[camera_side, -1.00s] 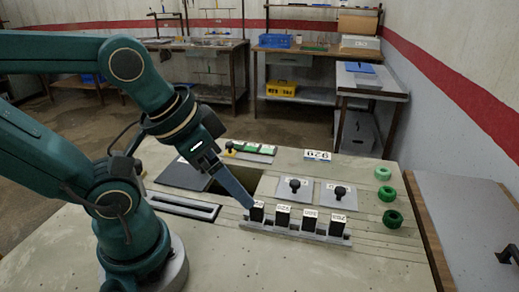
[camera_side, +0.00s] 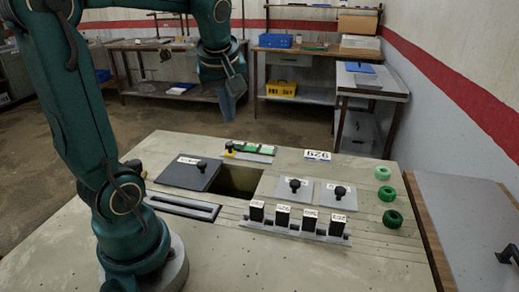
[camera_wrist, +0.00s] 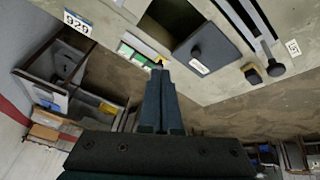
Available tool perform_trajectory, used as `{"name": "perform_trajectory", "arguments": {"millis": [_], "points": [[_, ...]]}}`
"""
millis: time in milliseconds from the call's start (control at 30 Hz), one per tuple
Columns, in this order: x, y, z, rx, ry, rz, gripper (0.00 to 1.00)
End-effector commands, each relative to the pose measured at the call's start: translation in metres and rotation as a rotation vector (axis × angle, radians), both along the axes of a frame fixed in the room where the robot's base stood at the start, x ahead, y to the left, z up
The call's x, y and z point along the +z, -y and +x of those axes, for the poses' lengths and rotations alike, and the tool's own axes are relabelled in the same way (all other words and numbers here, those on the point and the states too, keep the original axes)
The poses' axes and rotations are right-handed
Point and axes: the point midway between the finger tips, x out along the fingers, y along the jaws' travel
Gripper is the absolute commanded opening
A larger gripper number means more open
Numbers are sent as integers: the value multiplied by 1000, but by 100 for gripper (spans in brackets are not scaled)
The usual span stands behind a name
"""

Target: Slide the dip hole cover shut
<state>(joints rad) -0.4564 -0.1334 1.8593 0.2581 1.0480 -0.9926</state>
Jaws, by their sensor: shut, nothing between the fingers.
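The dark grey cover (camera_side: 182,175), with a black knob and a white label, lies on the worktop to the left of a dark rectangular hole (camera_side: 239,182). The hole is largely uncovered. The wrist view also shows the cover (camera_wrist: 218,55) and part of the hole (camera_wrist: 176,14). My gripper (camera_side: 229,112) is shut and empty, pointing down, raised well above the worktop and apart from the cover. In the wrist view its two fingers (camera_wrist: 158,72) lie together.
Two light grey plates with black knobs (camera_side: 294,187) lie right of the hole. A rail with several black labelled blocks (camera_side: 282,216) stands in front. A slotted plate (camera_side: 182,206) lies near my base. Green cards (camera_side: 252,149) lie behind the hole; green rings (camera_side: 388,194) stand right.

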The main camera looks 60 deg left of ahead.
Motion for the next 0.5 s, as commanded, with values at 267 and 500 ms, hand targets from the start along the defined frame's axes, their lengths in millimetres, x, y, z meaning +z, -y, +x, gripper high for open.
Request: {"name": "perform_trajectory", "arguments": {"millis": [267, 500], "points": [[-40, -110, -25, 454, -98, -32, 0], [-64, -133, -49, 552, -152, -72, 0]]}}
